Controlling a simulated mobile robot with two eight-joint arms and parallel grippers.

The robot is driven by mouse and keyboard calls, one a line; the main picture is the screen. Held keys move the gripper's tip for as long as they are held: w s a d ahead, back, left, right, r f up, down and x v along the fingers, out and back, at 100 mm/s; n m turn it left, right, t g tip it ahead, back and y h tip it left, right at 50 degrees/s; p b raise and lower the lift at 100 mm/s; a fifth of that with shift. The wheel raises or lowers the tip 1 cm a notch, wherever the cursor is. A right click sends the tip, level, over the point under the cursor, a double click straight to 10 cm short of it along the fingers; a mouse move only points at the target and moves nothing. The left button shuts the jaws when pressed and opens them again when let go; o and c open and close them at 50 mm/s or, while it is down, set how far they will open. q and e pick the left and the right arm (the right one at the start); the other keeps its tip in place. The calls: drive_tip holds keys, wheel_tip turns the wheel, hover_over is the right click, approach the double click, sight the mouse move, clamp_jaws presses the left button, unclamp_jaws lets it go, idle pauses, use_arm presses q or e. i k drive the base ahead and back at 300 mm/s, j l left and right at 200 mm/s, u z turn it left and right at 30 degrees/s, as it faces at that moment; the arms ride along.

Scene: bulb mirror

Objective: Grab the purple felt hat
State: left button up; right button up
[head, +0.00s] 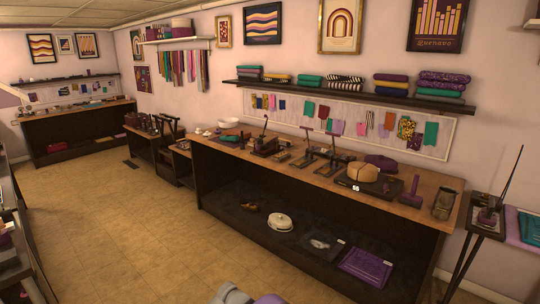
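A dark purple rounded piece (381,162), which looks like the purple felt hat, lies on the wooden top of the long workbench (430,207), towards its right end at the back. A tan rounded block (363,172) stands just in front of it and partly hides it. Neither gripper shows. A grey rounded part (232,294) at the bottom edge looks like a piece of my own arm, well short of the bench.
Several tools and small stands crowd the benchtop, with a purple mallet-like tool (412,192) right of the tan block. The tiled floor (130,225) is clear at left.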

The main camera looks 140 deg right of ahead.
sight(386, 164)
drive_tip(key=z, duration=5.4)
drive_tip(key=i+u, duration=0.1)
drive_tip(key=i, duration=0.35)
drive_tip(key=i+l+u, duration=0.1)
drive_tip(key=i, duration=0.4)
drive_tip(key=i+l+u, duration=0.1)
drive_tip(key=i, duration=0.35)
drive_tip(key=i+l+u, duration=0.1)
drive_tip(key=i, duration=0.35)
drive_tip(key=i+l+u, duration=0.1)
drive_tip(key=i+l, duration=0.2)
drive_tip(key=i, duration=0.2)
drive_tip(key=i+l+u, duration=0.1)
drive_tip(key=i, duration=0.35)
drive_tip(key=i+l, duration=0.15)
drive_tip(key=i, duration=0.4)
drive_tip(key=i+l+u, duration=0.1)
drive_tip(key=i, duration=0.4)
